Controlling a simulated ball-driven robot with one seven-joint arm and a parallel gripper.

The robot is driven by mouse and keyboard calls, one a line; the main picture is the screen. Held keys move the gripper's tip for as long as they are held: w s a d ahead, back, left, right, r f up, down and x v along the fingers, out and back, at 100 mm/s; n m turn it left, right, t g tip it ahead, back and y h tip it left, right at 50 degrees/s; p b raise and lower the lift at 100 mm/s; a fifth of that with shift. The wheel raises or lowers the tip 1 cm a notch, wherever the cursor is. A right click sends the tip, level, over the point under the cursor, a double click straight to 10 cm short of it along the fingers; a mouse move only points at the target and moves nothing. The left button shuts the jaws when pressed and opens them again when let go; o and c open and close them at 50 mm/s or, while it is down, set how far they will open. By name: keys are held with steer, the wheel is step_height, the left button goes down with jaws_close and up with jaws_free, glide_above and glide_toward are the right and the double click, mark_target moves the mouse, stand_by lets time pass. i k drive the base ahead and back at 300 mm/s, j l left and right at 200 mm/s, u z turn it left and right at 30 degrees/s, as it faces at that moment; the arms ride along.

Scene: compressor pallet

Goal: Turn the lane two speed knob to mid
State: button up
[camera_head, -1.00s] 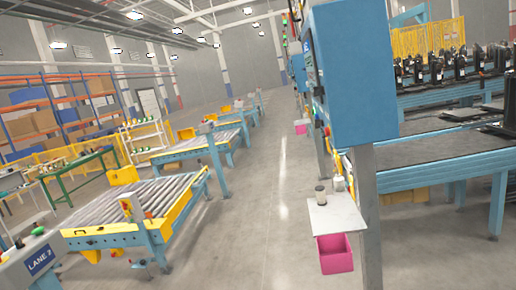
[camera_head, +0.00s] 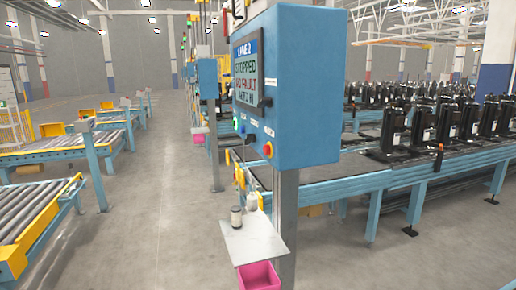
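A blue control box (camera_head: 300,90) on a grey post stands right of the middle. Its left face carries a screen (camera_head: 246,73) reading "LANE 2", "STOPPED", "NO FAULT" and a partly unclear last line. Below the screen are small controls: a green one (camera_head: 235,124) at the left, a dark knob-like one (camera_head: 249,138) in the lower middle and an orange-red one (camera_head: 267,149) at the right. The panel is seen at a slant, so I cannot tell which setting the knob points to. My gripper is not in view.
A small shelf (camera_head: 262,240) on the post holds a dark-capped jar (camera_head: 236,217) and a white container (camera_head: 251,203). A pink bin (camera_head: 258,276) hangs below. Roller conveyors (camera_head: 30,212) stand left, and a line of black compressors right. The grey aisle floor (camera_head: 150,225) is clear.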

mark_target(264, 102)
steer(key=i+j, duration=0.4)
steer(key=i, duration=0.15)
steer(key=i+j, duration=0.85)
steer(key=i, duration=0.3)
steer(key=i+j, duration=0.45)
steer(key=i, duration=0.1)
